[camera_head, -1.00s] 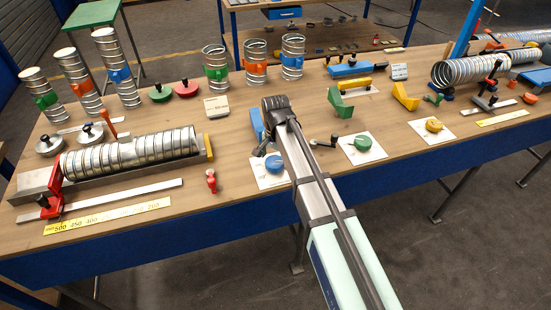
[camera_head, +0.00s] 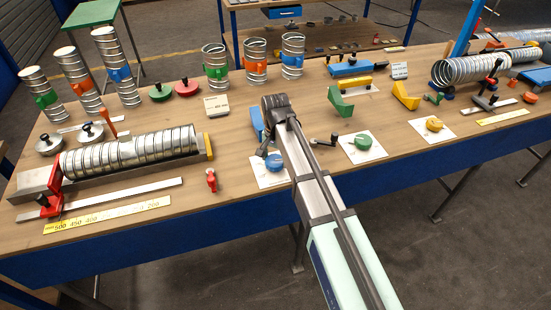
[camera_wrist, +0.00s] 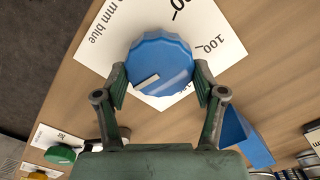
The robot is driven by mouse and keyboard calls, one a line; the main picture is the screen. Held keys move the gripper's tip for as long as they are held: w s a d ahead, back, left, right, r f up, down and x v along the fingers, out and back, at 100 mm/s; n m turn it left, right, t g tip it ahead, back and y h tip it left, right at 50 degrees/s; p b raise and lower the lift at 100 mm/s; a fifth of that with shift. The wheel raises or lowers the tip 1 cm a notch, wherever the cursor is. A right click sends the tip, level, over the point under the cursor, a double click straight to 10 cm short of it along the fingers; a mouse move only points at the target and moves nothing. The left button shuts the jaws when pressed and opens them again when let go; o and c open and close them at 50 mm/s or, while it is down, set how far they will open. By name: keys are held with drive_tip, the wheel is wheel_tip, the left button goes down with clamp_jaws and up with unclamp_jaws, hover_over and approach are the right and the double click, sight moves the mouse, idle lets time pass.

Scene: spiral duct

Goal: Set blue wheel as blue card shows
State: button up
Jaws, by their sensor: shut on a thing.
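The blue wheel (camera_head: 275,162) sits on a white card with scale marks (camera_head: 262,180) near the front edge of the bench. In the wrist view the blue wheel (camera_wrist: 160,62) has a scalloped rim and a short white mark pointing to the lower left. The white card (camera_wrist: 207,30) shows "100", "mm blue" and part of another number; the wheel covers its middle. My gripper (camera_wrist: 160,82) has one finger on each side of the wheel and is shut on its rim. In the head view my arm hides part of the card and wheel.
A blue block (camera_wrist: 245,138) stands close beside my right finger in the wrist view. A red clamp-like piece (camera_head: 211,179) and a spiral duct (camera_head: 130,150) lie left.

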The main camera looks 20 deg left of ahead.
drive_tip(key=n, duration=0.4)
drive_tip(key=shift+a+b, duration=0.1)
drive_tip(key=shift+b, duration=0.2)
drive_tip(key=n, duration=0.9)
drive_tip(key=shift+s+a+b, duration=0.1)
drive_tip(key=shift+s+b, duration=0.05)
drive_tip(key=shift+b, duration=0.2)
drive_tip(key=shift+s+n, duration=0.1)
drive_tip(key=shift+n, duration=1.9)
drive_tip(key=o, duration=1.1)
drive_tip(key=shift+a+r, duration=0.1)
